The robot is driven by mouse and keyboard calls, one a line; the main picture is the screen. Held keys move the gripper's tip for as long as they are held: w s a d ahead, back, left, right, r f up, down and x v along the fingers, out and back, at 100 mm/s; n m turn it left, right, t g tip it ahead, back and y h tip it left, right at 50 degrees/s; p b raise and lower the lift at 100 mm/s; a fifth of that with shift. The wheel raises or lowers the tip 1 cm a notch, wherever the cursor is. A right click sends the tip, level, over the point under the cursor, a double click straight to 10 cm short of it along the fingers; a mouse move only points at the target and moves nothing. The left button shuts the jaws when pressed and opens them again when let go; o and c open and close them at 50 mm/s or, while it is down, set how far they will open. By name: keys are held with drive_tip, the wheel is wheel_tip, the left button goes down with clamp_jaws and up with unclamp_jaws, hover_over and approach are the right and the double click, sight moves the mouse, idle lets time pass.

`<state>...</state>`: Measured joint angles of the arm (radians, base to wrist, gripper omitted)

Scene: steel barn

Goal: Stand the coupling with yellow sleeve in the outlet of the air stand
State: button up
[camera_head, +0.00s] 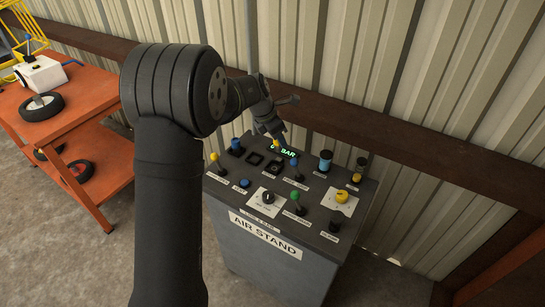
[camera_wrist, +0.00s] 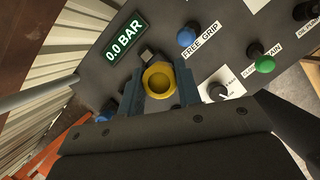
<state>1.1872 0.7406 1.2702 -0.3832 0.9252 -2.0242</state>
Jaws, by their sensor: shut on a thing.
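The coupling with yellow sleeve (camera_wrist: 158,80) is between the jaws of my gripper (camera_wrist: 172,88) in the wrist view, seen nearly end-on with a round opening. My gripper is shut on it. In the head view my gripper (camera_head: 270,127) is over the back part of the air stand (camera_head: 310,227), with a bit of yellow (camera_head: 277,144) showing at its tip. Two dark square fittings lie on the panel by it, a left one (camera_head: 254,159) and a right one (camera_head: 272,168). I cannot tell which is the outlet, or whether the coupling touches the panel.
The display (camera_wrist: 125,38) reads 0.0 BAR. Around the gripper stand a blue FREE GRIP knob (camera_wrist: 186,37), a green knob (camera_wrist: 265,64), a black dial (camera_wrist: 218,91) and several other controls. An orange cart (camera_head: 85,105) stands left; a corrugated wall is behind.

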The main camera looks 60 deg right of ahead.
drive_tip(key=w+n, duration=0.2)
drive_tip(key=n, duration=0.1)
drive_tip(key=t, duration=0.1)
hover_over(279, 165)
drive_tip(key=a, duration=0.2)
drive_tip(key=shift+h, duration=0.3)
drive_tip(key=f, duration=1)
drive_tip(key=shift+w+f, duration=0.25)
drive_tip(key=shift+w, duration=0.15)
drive_tip(key=o, duration=1)
drive_tip(key=shift+f, duration=0.15)
drive_tip(key=v, duration=1.2)
